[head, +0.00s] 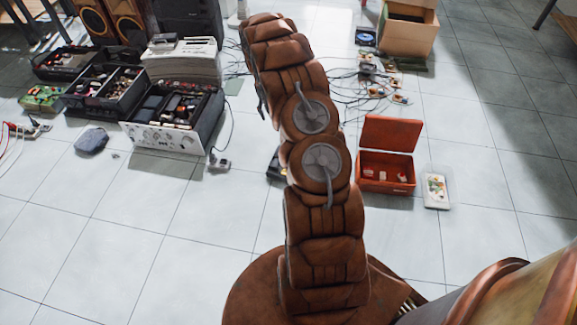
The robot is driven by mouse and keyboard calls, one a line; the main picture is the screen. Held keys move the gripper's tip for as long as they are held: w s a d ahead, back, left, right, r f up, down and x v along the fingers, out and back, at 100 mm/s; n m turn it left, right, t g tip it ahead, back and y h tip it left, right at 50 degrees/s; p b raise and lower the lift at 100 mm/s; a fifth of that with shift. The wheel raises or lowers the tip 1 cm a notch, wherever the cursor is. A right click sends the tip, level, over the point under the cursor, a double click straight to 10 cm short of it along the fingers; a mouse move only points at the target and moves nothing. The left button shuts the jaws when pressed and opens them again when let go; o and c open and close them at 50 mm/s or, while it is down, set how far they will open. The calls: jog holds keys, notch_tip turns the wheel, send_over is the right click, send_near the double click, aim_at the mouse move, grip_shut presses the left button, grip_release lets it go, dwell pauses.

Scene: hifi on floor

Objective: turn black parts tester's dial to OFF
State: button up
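A small black object (275,167) on the floor shows just left of my arm, near the middle of the picture. My arm covers most of it, so I cannot tell for sure that it is the black parts tester. No dial or OFF mark can be made out. My brown arm rises through the middle of the picture and bends away toward the top. My gripper does not show; the far end of the arm hides it.
Left are an opened silver-front unit (168,136), black parts trays (105,92) and a dark pouch (91,141). Right are an open orange box (386,186), a white card-like item (436,190) and small boards with cables (375,85). Front-left and right floor is clear.

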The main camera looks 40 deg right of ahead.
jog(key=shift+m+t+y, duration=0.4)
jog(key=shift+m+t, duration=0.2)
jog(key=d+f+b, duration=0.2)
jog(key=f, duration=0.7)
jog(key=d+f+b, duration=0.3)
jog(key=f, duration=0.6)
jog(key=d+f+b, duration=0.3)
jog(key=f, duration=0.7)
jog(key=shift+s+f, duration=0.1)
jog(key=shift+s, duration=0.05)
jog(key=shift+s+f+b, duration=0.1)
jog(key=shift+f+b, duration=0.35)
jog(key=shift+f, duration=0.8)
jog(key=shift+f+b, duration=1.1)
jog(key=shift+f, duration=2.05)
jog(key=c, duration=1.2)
